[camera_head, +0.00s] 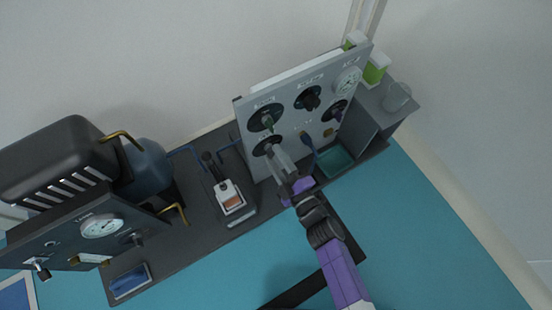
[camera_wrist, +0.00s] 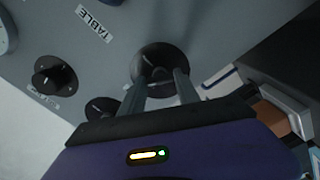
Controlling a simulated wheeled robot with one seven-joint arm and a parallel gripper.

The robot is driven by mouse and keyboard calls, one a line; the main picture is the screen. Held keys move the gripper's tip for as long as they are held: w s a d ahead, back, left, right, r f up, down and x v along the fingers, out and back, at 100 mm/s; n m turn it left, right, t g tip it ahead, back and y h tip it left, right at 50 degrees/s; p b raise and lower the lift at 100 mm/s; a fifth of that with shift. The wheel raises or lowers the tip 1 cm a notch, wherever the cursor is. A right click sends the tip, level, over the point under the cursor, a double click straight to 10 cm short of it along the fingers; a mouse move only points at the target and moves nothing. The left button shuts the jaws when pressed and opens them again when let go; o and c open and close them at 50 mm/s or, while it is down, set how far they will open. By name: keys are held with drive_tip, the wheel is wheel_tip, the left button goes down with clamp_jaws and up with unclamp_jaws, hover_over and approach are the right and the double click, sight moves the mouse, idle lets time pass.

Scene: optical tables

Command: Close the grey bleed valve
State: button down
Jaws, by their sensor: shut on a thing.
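The grey panel (camera_head: 290,125) stands upright on the dark bench and carries several valves. My gripper (camera_head: 273,152) reaches the panel's lower left, at a valve on a round black plate (camera_head: 266,144). In the wrist view, my gripper's two fingers (camera_wrist: 160,85) are on either side of that valve's grey handle, in front of the black plate (camera_wrist: 158,58). I take this to be the grey bleed valve; its label is not readable. The fingers are shut on the handle and hide part of it, so its exact turn is hard to tell.
Above the held valve is another valve with a greenish handle (camera_head: 267,119). A white device (camera_head: 229,196) stands left of my gripper. A teal tray (camera_head: 335,162) lies to the right.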

drive_tip(key=n+b, duration=0.2)
drive_tip(key=n, duration=0.3)
drive_tip(key=shift+n, duration=0.4)
idle(0.3)
drive_tip(key=c, duration=0.9)
unclamp_jaws()
drive_tip(key=shift+p+v, duration=1.2)
drive_tip(key=shift+v, duration=2.75)
